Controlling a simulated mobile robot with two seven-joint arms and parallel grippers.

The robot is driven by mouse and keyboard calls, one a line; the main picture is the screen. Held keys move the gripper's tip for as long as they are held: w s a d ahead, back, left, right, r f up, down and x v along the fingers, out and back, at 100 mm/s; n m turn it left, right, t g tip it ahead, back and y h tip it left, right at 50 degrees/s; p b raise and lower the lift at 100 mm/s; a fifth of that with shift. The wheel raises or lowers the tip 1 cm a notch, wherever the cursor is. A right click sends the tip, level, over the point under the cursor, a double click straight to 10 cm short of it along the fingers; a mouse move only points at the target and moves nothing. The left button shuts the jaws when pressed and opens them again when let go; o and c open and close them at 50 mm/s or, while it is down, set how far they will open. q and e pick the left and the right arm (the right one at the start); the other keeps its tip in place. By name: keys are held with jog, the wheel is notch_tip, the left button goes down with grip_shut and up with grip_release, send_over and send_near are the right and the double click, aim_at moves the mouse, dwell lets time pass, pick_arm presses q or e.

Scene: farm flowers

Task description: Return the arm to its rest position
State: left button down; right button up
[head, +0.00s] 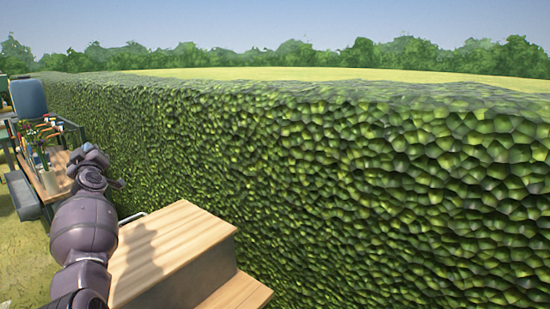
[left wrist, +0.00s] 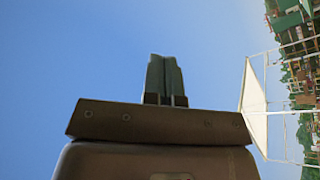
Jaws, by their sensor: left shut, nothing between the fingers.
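My left arm (head: 85,225) comes in from the bottom left in the head view and is raised in front of the hedge's left part. Its gripper end is small there and its fingers are hard to make out. In the left wrist view my left gripper (left wrist: 165,62) shows its two fingers pressed together, with nothing between them and mostly blue sky around them. My right arm and gripper are in neither view.
A tall green hedge (head: 330,180) runs across the head view. Wooden steps (head: 170,245) stand in front of it, close to my left arm. A cart (head: 50,185) with tools and a blue container (head: 28,97) stands at the far left. A white canopy (left wrist: 255,105) shows in the left wrist view.

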pick_arm(q)
jog(key=s+d+f+m+g+h, duration=0.1)
jog(key=s+d+f+m+h, duration=0.5)
jog(key=s+d+f, duration=0.6)
jog(key=s+d+f+m+g+h, duration=0.1)
jog(key=s+d+f+m+h, duration=0.55)
jog(key=s+f, duration=0.8)
jog(key=s+d+f+g, duration=0.2)
jog(key=s+f, duration=0.3)
jog(key=s, duration=0.4)
jog(key=s+d+f+g+y, duration=0.1)
jog(key=s+d+f, duration=0.2)
jog(key=s, duration=0.6)
jog(key=s+d+f+g+p, duration=0.1)
jog(key=s+d+f+g, duration=0.1)
jog(key=s+f, duration=0.5)
jog(key=shift+s+d+f+m+g, duration=0.15)
jog(key=shift+s+f+m+g, duration=0.25)
jog(key=shift+s, duration=0.85)
